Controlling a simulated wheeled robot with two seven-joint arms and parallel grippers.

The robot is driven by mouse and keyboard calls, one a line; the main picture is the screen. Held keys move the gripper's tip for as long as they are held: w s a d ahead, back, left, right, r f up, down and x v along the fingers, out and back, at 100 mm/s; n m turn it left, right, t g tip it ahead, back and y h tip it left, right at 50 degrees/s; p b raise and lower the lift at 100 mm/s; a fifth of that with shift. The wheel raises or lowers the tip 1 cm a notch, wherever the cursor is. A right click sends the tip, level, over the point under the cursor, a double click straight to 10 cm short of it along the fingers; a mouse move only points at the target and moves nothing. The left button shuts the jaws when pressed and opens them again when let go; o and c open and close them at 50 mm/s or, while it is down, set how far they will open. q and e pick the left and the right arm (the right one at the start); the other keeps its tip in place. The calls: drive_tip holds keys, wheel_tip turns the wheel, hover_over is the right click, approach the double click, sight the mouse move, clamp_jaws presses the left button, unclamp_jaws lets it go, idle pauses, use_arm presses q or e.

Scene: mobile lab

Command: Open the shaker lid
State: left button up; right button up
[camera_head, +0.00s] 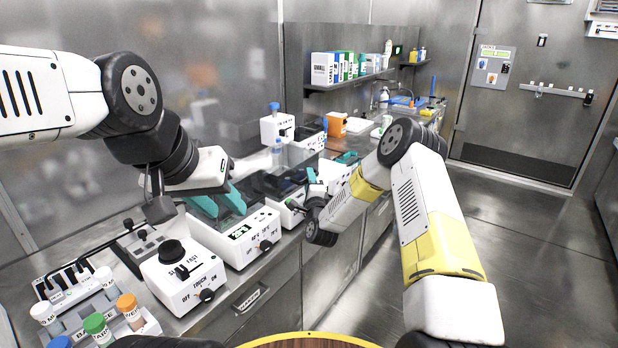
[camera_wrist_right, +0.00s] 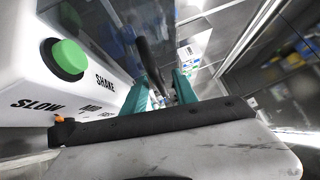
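The shaker (camera_head: 291,213) is a white box on the bench, partly hidden by my right arm. In the right wrist view the shaker (camera_wrist_right: 25,75) shows a green button and the words SHAKE and SLOW. Its dark see-through lid (camera_head: 268,184) lies over its top and appears closed. My right gripper (camera_wrist_right: 165,78) has its teal fingers apart beside the shaker. A black bar (camera_wrist_right: 146,58), perhaps the lid's handle, shows close to the left finger; I cannot tell whether they touch. My left gripper (camera_head: 219,203) is open and empty above a white heater box (camera_head: 240,236).
A white box with a black knob (camera_head: 182,265) stands at front left, beside a rack with capped tubes (camera_head: 95,325). The floor at right is clear.

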drive_tip(key=shift+w, duration=0.1)
clamp_jaws()
idle(1.4)
